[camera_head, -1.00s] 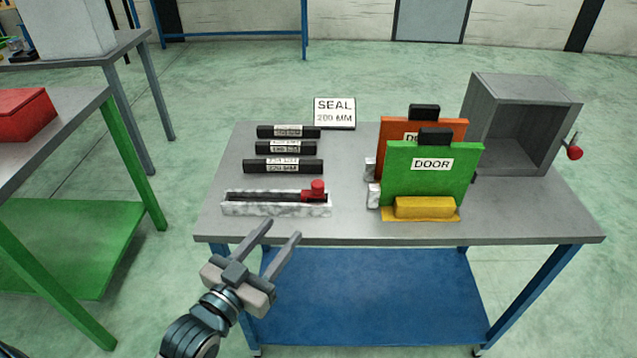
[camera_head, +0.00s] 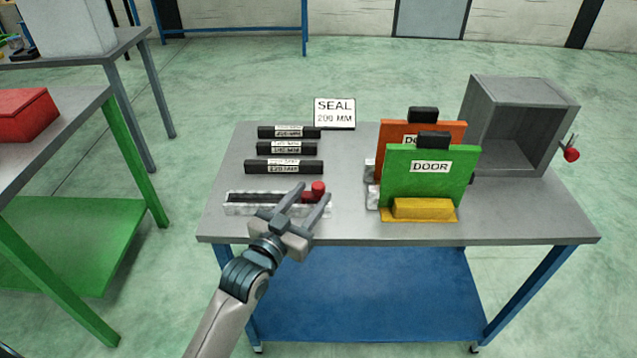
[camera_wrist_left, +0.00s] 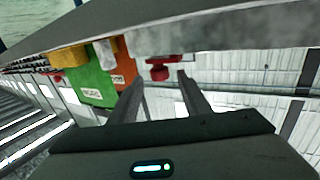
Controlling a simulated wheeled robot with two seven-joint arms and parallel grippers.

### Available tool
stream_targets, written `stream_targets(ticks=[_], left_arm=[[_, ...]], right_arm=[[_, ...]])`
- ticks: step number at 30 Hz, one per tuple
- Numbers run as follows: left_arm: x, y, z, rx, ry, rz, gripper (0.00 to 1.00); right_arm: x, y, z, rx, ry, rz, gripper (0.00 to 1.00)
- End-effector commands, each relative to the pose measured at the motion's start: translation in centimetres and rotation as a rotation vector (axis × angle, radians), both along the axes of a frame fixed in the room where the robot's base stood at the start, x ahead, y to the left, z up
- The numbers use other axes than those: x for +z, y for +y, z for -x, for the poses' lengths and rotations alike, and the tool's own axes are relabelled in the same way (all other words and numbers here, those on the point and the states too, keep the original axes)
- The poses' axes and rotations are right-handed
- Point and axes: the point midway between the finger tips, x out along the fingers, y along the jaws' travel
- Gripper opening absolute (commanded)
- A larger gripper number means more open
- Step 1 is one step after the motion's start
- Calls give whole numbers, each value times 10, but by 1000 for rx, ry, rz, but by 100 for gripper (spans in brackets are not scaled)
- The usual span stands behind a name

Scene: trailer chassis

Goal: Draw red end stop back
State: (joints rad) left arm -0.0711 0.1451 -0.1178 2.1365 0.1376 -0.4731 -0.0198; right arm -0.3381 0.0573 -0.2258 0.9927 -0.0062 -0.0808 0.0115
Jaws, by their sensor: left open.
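The red end stop (camera_head: 318,188) sits at the right end of a pale channel fixture (camera_head: 240,197) at the table's front left. My left gripper (camera_head: 314,193) is open, over the channel's right part, its fingertips close to the red end stop and partly covering the channel. Contact cannot be told. In the left wrist view the red end stop (camera_wrist_left: 159,70) shows just beyond and between the two open fingers (camera_wrist_left: 160,82). My right gripper is in neither view.
Several black labelled bars (camera_head: 284,167) lie behind the channel. A green door panel (camera_head: 428,180) stands in a yellow-based holder (camera_head: 425,209) to the right, an orange one (camera_head: 400,130) behind it. A grey box (camera_head: 520,115) stands at the back right. The front table strip is clear.

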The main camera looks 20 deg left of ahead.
Motion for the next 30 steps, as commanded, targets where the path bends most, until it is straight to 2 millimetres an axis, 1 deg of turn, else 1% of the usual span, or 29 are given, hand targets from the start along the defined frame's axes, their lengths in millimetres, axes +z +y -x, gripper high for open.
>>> stream_targets(ticks=[1,4,9,13,21,22,23,24,26,27,30], left_arm=[[2,-2,-9,0,-1,1,43],[2,-4,-23,0,-1,0,43],[1,-7,-38,0,-1,-1,43],[0,-8,-42,0,0,-1,43],[0,-8,-43,0,0,-1,43],[0,-8,-43,0,0,-1,41],[0,-8,-43,0,0,-1,34],[0,-8,-43,0,0,-1,24],[0,-8,-43,0,0,-1,10],[0,-8,-43,0,0,-1,0],[0,-8,-43,0,0,-1,0]], right_arm=[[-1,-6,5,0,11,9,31],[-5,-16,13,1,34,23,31],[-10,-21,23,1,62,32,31],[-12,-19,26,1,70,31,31],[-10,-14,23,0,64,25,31],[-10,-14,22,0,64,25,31],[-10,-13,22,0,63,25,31],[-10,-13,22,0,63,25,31],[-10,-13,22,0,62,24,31],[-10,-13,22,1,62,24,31],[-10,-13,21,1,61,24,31]])
